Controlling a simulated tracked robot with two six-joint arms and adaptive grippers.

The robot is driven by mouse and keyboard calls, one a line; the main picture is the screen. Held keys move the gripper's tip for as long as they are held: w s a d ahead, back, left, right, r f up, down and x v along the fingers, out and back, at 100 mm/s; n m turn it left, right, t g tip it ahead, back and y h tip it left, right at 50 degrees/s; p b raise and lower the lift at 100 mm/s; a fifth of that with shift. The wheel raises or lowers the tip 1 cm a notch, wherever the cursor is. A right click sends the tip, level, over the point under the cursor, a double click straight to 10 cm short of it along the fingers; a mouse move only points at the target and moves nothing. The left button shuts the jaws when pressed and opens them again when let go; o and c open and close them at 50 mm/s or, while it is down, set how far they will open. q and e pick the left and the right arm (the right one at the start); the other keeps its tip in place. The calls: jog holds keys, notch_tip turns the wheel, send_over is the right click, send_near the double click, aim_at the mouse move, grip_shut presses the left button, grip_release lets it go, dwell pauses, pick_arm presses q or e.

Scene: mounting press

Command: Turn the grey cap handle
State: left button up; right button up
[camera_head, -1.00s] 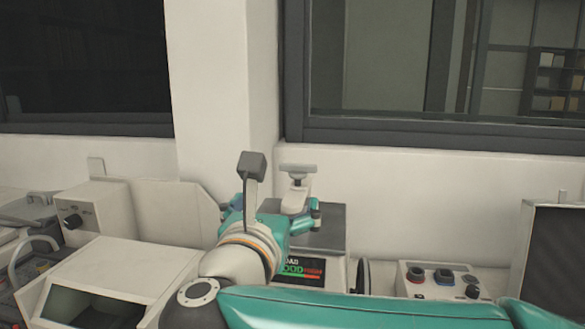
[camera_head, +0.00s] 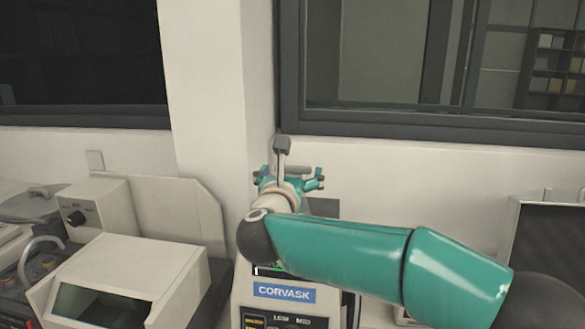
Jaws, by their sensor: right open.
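The grey cap handle (camera_head: 298,171) is a small horizontal bar on top of the mounting press (camera_head: 284,292), whose front carries a blue CORVASK label. My right arm comes in from the right and crosses in front of the press. My right gripper (camera_head: 290,180) is at the handle's height with its teal fingers spread, one towards each side of the bar. Whether it touches the handle cannot be told. The wrist hides the handle's lower part and most of the press top. My left gripper is not in view.
A beige box-shaped machine (camera_head: 130,281) with a dark window stands left of the press. A dark panel in a pale frame (camera_head: 545,240) stands at the right. A wall and windows close off the back.

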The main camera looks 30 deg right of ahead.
jog(key=c, duration=1)
jog(key=shift+d, duration=0.1)
jog(key=shift+c, duration=0.2)
jog(key=shift+f+b, duration=0.1)
jog(key=shift+b, duration=0.25)
